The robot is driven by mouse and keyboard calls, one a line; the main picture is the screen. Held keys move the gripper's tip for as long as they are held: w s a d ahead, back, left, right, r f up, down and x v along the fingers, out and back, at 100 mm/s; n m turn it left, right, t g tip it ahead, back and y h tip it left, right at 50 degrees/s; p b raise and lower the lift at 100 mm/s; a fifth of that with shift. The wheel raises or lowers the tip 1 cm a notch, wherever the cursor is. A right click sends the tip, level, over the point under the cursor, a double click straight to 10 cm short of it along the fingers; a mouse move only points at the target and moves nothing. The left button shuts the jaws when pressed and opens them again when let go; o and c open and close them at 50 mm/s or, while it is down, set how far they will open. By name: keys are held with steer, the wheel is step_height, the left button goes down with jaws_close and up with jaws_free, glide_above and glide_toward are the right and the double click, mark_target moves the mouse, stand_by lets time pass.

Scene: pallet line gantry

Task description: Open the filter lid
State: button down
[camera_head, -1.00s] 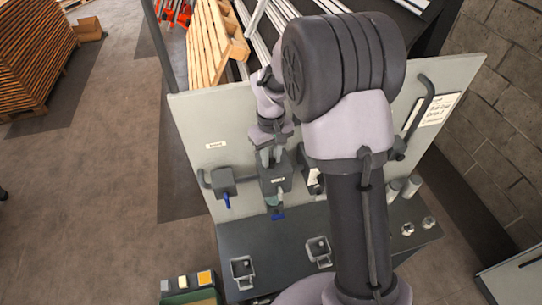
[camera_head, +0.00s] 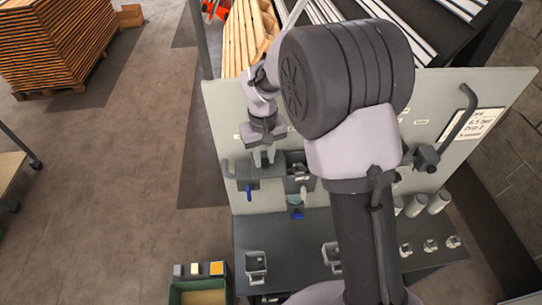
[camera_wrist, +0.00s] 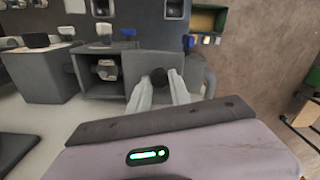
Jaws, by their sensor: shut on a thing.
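The filter housing is a dark grey box on the upright panel (camera_head: 225,125). In the wrist view its open interior (camera_wrist: 104,70) shows, with a pale round part inside. The grey lid (camera_wrist: 150,66) stands swung out to one side of the opening, and it also shows in the head view (camera_head: 264,172), left of the box. My gripper (camera_wrist: 158,84) is shut on the dark round knob (camera_wrist: 160,77) of the lid. In the head view my gripper (camera_head: 264,158) is at the lid's upper edge. The hinge is not clearly visible.
Blue-handled levers (camera_head: 297,213) hang below and left of the box. A dark bench (camera_head: 290,242) with small grey fittings lies below. A green crate (camera_head: 200,295) stands at the front. A handle (camera_head: 462,112) sits at the panel's right.

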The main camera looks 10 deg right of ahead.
mark_target(265, 160)
steer(key=c, duration=1.2)
jaws_free()
step_height(265, 160, up, 18)
steer(key=shift+f, duration=0.25)
steer(key=s+d+f+m+t+b, duration=0.2)
steer(key=s+f+b, duration=0.6)
steer(key=f+b, duration=0.3)
steer(key=s+d+f+m+t+y+b, duration=0.1)
steer(key=s+d+f+m+t+b, duration=0.1)
steer(key=s+f+b, duration=0.6)
steer(key=s+d+f+m+t+y+b, duration=0.1)
steer(key=s+d+f+m+b, duration=0.1)
steer(key=s+f+b, duration=0.7)
step_height(265, 160, down, 7)
steer(key=shift+f+m+t+b, duration=0.1)
steer(key=shift+m+t+b, duration=0.45)
steer(key=shift+b, duration=3.75)
